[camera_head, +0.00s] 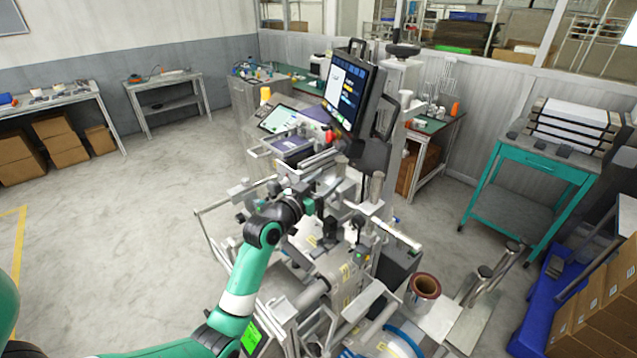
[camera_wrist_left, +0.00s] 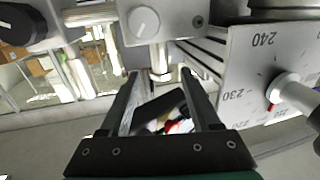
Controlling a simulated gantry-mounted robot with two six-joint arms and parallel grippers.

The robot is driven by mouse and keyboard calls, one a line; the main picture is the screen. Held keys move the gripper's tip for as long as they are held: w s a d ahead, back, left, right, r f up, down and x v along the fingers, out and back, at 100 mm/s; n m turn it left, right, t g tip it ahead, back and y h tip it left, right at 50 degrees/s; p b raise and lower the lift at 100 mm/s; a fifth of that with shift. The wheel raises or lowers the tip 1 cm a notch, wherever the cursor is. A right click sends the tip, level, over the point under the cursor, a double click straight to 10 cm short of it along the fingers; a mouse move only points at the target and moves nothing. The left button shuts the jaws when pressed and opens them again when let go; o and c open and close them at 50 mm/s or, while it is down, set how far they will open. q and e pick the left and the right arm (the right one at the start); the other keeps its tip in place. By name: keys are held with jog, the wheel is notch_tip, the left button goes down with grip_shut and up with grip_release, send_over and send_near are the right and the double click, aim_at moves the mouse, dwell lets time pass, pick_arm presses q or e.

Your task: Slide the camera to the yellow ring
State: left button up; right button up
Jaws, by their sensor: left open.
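My left gripper (camera_head: 309,205) reaches from the lower left to the middle of the printing machine (camera_head: 335,268). In the left wrist view its two black fingers (camera_wrist_left: 160,82) are apart, with nothing clamped between them. Just beyond the tips is a grey metal block (camera_wrist_left: 172,18) with a round white knob (camera_wrist_left: 143,22) and a short metal post below it. I cannot tell whether the tips touch it. A small black upright block (camera_head: 330,229) stands on the machine beside the gripper; I cannot tell whether it is the camera. I cannot make out a yellow ring. My right gripper is not in view.
A scale plate (camera_wrist_left: 262,75) marked 230 and 240, with a round knob (camera_wrist_left: 284,88), stands close right of the fingers. A monitor (camera_head: 350,92) rises behind the gripper. A brown-rimmed roll (camera_head: 423,288) stands at the machine's right. Open floor (camera_head: 130,215) lies left.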

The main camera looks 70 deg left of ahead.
pick_arm(q)
jog(key=v, duration=0.3)
jog(key=shift+s+d, duration=0.2)
jog(key=shift+s, duration=0.1)
